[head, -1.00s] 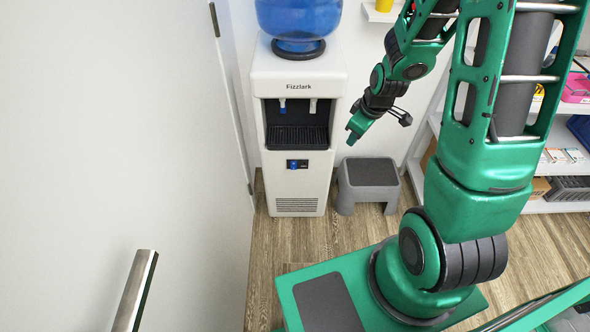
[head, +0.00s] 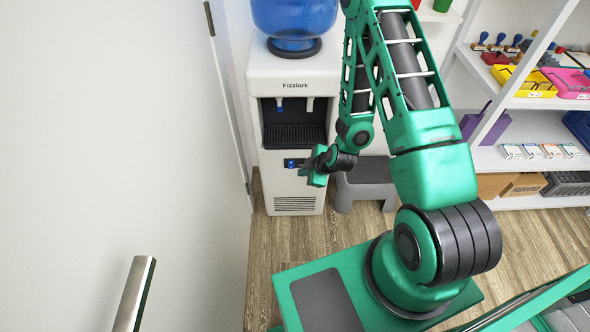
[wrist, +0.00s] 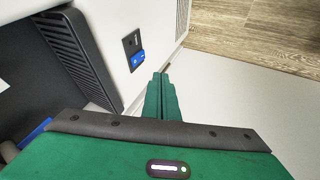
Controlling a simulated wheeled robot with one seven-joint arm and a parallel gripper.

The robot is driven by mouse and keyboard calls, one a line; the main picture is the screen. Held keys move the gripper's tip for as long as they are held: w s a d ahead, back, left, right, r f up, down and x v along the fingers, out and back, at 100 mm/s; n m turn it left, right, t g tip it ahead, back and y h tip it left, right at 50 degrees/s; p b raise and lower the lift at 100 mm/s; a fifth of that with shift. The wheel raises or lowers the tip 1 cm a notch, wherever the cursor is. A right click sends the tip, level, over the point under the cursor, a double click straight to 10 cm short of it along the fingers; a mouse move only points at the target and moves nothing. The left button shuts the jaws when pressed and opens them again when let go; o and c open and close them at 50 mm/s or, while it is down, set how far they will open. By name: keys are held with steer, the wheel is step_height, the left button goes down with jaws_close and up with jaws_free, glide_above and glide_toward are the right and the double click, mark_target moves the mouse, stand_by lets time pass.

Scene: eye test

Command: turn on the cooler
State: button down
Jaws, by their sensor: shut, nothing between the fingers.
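The cooler (head: 270,182) is a white floor-standing dispenser marked Fizzlark, with a blue bottle (head: 293,15) on top. Its small dark panel with a blue switch (head: 290,163) sits on the front below the drip tray. The switch also shows in the wrist view (wrist: 137,59), left of my fingertips. My gripper (head: 306,173) is in front of the cooler, just right of and slightly below the switch panel. In the wrist view my green fingers (wrist: 162,76) are together and empty, close to the switch; I cannot tell whether they touch the cooler.
A grey step stool (head: 365,178) stands right of the cooler, partly behind my arm. A white wall or door (head: 120,130) runs along the left, with a metal handle (head: 136,290) in front. White shelves (head: 540,125) with stationery stand at the right. Wooden floor is open before the cooler.

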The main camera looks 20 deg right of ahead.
glide_toward(294, 168)
steer(key=a+f, duration=0.4)
steer(key=f, duration=0.1)
steer(key=shift+w+d, duration=0.25)
steer(key=shift+w, duration=0.5)
steer(key=shift+w+d, duration=0.25)
steer(key=shift+w, duration=0.55)
steer(key=shift+w+d+f, duration=0.1)
steer(key=shift+w+f, duration=0.15)
steer(key=shift+f, duration=0.2)
steer(key=shift+r, duration=0.1)
